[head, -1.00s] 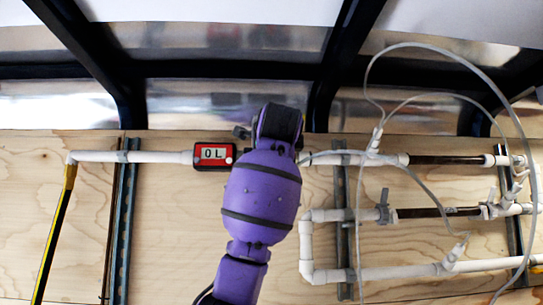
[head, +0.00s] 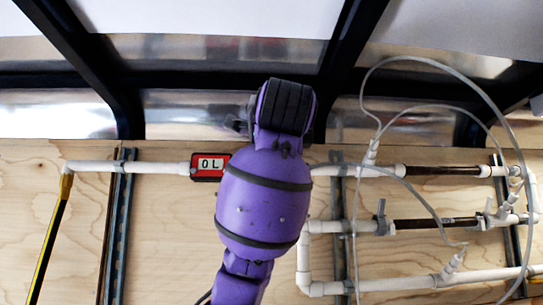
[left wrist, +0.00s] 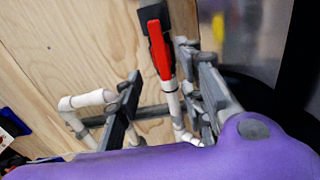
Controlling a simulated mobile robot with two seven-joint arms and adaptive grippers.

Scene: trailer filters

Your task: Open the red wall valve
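In the head view my purple arm covers the pipe section right of the meter, and I cannot see the handle there. My left gripper (left wrist: 160,62) is open in the left wrist view. Its grey fingers stand apart on either side of the handle's line, and I cannot tell if either touches it. My right gripper is in neither view.
A red meter reading "0 L" (head: 210,167) sits on the white pipe (head: 140,167) to the left. White pipes with a grey valve (head: 381,218) and loose clear hoses (head: 420,195) fill the right. A dark frame (head: 225,67) runs along the top.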

